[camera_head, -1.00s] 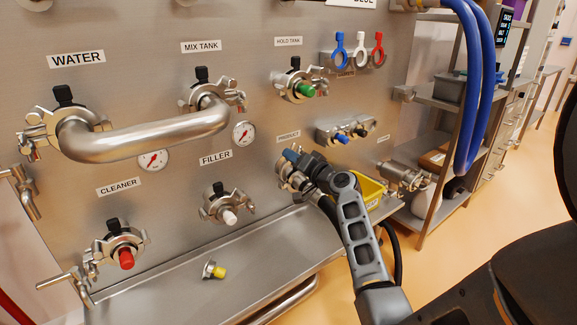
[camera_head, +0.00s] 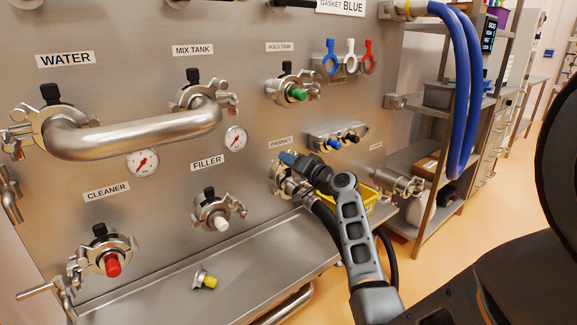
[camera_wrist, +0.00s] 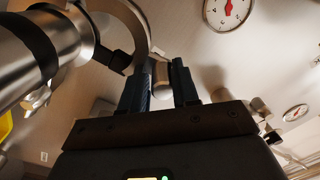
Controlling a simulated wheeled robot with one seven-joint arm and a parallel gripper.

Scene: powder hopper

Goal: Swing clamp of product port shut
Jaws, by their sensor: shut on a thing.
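The product port (camera_head: 276,180) is on the steel panel below its PRODUCT label, mostly hidden behind my gripper. My gripper (camera_head: 289,159), with blue fingertips, is at the upper side of the port. In the wrist view my gripper (camera_wrist: 162,85) has its two fingers either side of a small metal part of the clamp (camera_wrist: 162,77) and is shut on it. The curved steel arm of the clamp (camera_wrist: 133,25) arches beside the left finger. A steel pipe end with a dark band (camera_wrist: 45,48) lies left of it. I cannot tell how far the clamp is swung.
A yellow bin (camera_head: 357,205) stands behind my arm. The filler port (camera_head: 215,212) is to the left, and the steel tray (camera_head: 150,290) runs below. A shelf rack and blue hoses (camera_head: 465,100) are on the right.

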